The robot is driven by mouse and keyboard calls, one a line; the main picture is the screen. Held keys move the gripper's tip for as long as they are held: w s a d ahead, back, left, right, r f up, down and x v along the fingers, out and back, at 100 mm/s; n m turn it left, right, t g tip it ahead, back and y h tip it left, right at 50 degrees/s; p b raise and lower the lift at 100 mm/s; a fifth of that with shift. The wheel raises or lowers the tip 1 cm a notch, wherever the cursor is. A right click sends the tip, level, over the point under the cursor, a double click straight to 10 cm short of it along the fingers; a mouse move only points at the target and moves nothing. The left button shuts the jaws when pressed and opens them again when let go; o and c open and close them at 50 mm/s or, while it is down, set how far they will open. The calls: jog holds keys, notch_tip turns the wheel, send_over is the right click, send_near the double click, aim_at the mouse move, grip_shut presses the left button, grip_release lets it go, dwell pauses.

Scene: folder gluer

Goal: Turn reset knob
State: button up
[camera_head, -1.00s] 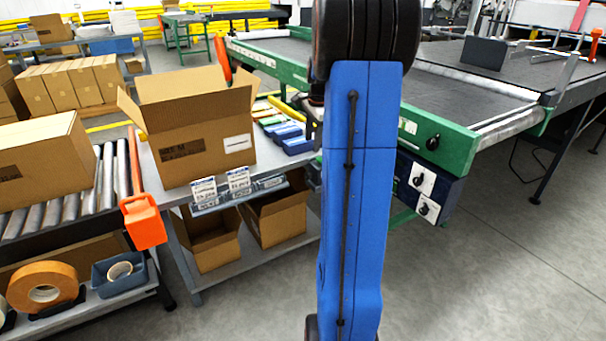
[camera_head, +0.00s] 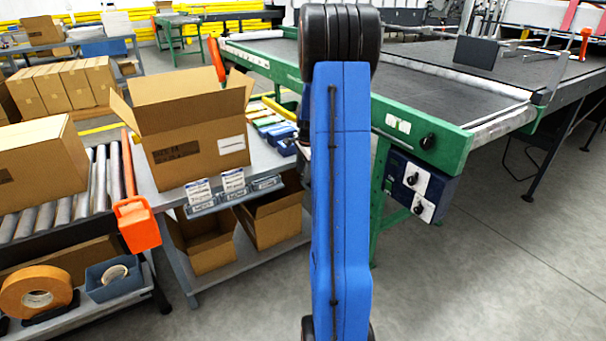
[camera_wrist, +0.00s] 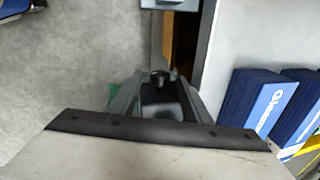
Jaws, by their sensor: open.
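A dark blue control box (camera_head: 422,187) hangs under the green conveyor frame in the head view. Its front has two black knobs on white plates, an upper one (camera_head: 411,180) and a lower one (camera_head: 418,209). A third black knob (camera_head: 427,142) sits on the green frame above. The labels are too small to tell which is the reset knob. My gripper (camera_wrist: 158,82) shows in the wrist view, open, with no knob seen between its fingers. In the head view my blue arm hides it.
A grey table (camera_head: 262,160) holds an open carton (camera_head: 190,140) and blue packs, which also show in the wrist view (camera_wrist: 255,100). A roller conveyor (camera_head: 95,185) stands at the left. The floor (camera_head: 480,280) right of my arm is clear.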

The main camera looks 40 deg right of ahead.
jog(key=shift+w+f, duration=0.1)
jog(key=shift+f, duration=0.4)
jog(key=c, duration=1)
jog(key=shift+w+g, duration=0.15)
jog(key=shift+g, duration=0.15)
jog(key=shift+w+d+g+y, duration=0.15)
jog(key=shift+g+y, duration=0.25)
jog(key=shift+g, duration=0.8)
jog(key=o, duration=1)
